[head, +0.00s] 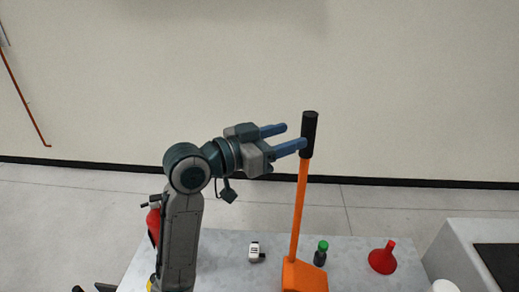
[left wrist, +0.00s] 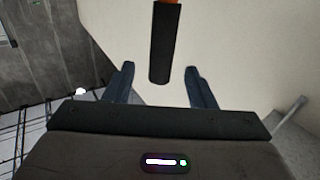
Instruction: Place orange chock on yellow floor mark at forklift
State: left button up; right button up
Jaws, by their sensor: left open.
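The orange chock (head: 304,276) rests on the grey table, with a long orange handle (head: 299,212) rising from it to a black grip (head: 309,135). My left gripper (head: 296,137) is open, its blue fingers at the height of the black grip. In the left wrist view, the black grip (left wrist: 164,45) lies ahead of and between the open fingers (left wrist: 158,78), apart from both. My right gripper does not show. The yellow floor mark and the forklift are not in view.
The grey table (head: 225,250) also holds a small white device (head: 256,252), a green-capped bottle (head: 320,254) and a red funnel (head: 383,259). A red extinguisher (head: 153,222) stands at the left. A grey counter (head: 460,250) is at the right. Bare wall lies behind.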

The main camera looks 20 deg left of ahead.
pick_arm(q)
jog(key=b+v, duration=0.1)
jog(key=v, duration=0.4)
jog(key=shift+f, duration=0.1)
jog(key=shift+s+a, duration=0.2)
jog(key=shift+s, duration=0.1)
jog(key=shift+c, duration=0.7)
